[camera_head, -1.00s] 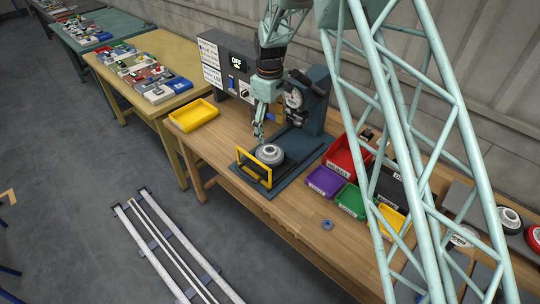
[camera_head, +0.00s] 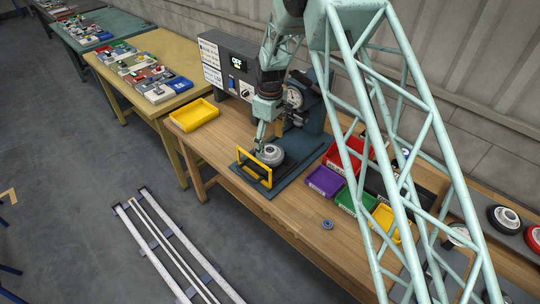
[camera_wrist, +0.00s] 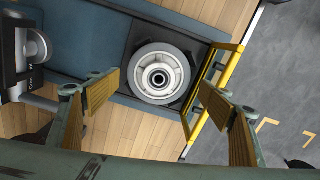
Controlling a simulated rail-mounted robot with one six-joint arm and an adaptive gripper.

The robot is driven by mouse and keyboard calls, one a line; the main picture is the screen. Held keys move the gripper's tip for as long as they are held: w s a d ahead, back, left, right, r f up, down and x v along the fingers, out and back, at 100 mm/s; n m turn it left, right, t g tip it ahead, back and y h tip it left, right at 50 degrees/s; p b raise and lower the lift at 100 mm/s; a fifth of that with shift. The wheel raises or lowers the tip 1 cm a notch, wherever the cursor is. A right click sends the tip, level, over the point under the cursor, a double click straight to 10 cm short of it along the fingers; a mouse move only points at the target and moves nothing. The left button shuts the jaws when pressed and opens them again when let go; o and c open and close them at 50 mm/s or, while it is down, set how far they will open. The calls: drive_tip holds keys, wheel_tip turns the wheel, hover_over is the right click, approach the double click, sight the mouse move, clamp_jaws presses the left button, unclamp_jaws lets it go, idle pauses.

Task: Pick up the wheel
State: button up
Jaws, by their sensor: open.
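A grey wheel with a pale hub lies flat on the dark blue base of a bench machine. It shows in the head view (camera_head: 271,154) and in the wrist view (camera_wrist: 159,75), where its round face and dark centre bore are seen from above. My gripper (camera_wrist: 157,103) is open, with its two tan-padded fingers apart on either side of the wheel in the picture, and nothing is between them. In the head view my gripper (camera_head: 262,138) is just above and beside the wheel. The exact gap to the wheel cannot be told.
A yellow guard frame (camera_head: 253,166) stands at the machine's front edge, close to the wheel and one finger. The machine's column with a dial (camera_head: 295,97) rises behind. Coloured bins (camera_head: 325,181) are to the right, a yellow tray (camera_head: 194,115) to the left.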

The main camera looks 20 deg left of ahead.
sight(270, 149)
drive_tip(key=shift+w+f+p, duration=0.1)
drive_tip(key=shift+f+p, duration=0.25)
drive_tip(key=shift+f, duration=2.3)
drive_tip(key=shift+c, duration=0.3)
drive_tip(key=c, duration=0.5)
drive_tip(key=shift+c, duration=0.5)
drive_tip(key=shift+r, duration=0.2)
drive_tip(key=shift+r+b, duration=0.45)
drive_tip(key=shift+r, duration=4.4)
drive_tip(key=shift+r, duration=0.15)
drive_tip(key=shift+r+p, duration=0.4)
drive_tip(key=shift+r, duration=0.95)
